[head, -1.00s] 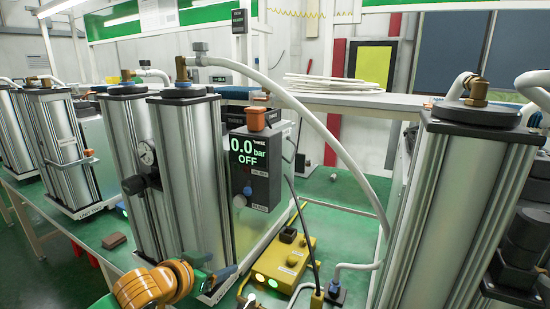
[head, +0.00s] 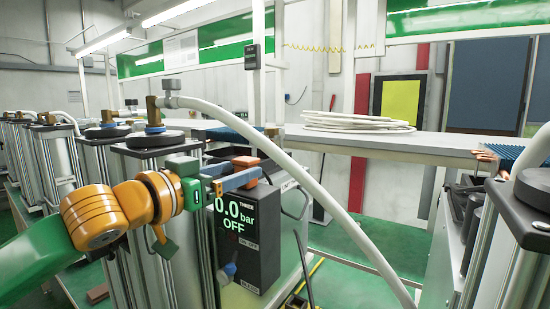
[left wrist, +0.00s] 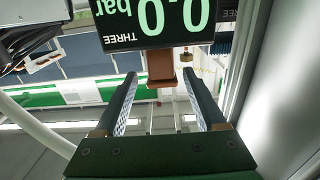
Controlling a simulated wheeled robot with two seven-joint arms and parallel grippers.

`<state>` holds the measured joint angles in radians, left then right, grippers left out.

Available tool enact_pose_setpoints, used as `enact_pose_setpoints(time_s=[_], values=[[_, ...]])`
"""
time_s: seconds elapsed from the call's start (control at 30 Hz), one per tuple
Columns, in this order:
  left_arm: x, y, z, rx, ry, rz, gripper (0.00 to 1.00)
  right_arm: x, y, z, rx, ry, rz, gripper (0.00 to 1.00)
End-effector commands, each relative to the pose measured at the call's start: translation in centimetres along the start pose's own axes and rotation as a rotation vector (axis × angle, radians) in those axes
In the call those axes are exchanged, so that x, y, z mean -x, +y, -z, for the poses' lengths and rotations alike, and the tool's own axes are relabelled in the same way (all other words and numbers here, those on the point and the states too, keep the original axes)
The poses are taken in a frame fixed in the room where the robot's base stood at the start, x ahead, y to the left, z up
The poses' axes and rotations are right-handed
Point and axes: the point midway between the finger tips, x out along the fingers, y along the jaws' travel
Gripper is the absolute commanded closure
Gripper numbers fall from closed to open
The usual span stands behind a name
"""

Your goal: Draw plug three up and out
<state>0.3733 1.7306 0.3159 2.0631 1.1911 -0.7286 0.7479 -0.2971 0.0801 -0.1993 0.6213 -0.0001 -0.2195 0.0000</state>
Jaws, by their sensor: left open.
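Plug three seems to be the orange-brown block (head: 245,160) on top of the dark control box (head: 262,232) labelled THREE. The box's display (head: 235,215) reads 0.0 bar and OFF. My left gripper (head: 240,174) is open at the height of the plug, its fingers pointing right and partly covering it. In the left wrist view the plug (left wrist: 160,68) shows in the gap between the open fingertips (left wrist: 160,78), with the display inverted above. My right gripper is not in view.
The metal column (head: 155,215) stands close behind my left gripper. A white hose (head: 290,165) arches from its top down to the right. Another column (head: 510,245) stands at the right.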

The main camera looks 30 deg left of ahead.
Motion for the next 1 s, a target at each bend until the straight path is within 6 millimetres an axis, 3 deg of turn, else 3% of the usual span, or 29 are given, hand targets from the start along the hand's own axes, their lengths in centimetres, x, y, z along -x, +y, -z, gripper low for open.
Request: enact_pose_setpoints(time_s=[0.17,0.37,0.7,1.0], values=[[-0.4,-0.1,0.2,0.003,0.001,0.003,0.28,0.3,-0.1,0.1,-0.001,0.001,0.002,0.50],[-2.5,0.0,0.2,-0.002,-0.006,0.000,0.28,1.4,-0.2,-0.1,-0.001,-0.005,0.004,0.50],[-6.2,-0.1,0.0,0.000,-0.001,0.003,0.28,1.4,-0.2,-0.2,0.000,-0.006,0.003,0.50],[-7.1,0.0,0.1,0.002,0.002,-0.001,0.28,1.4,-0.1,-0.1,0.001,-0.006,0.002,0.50]])
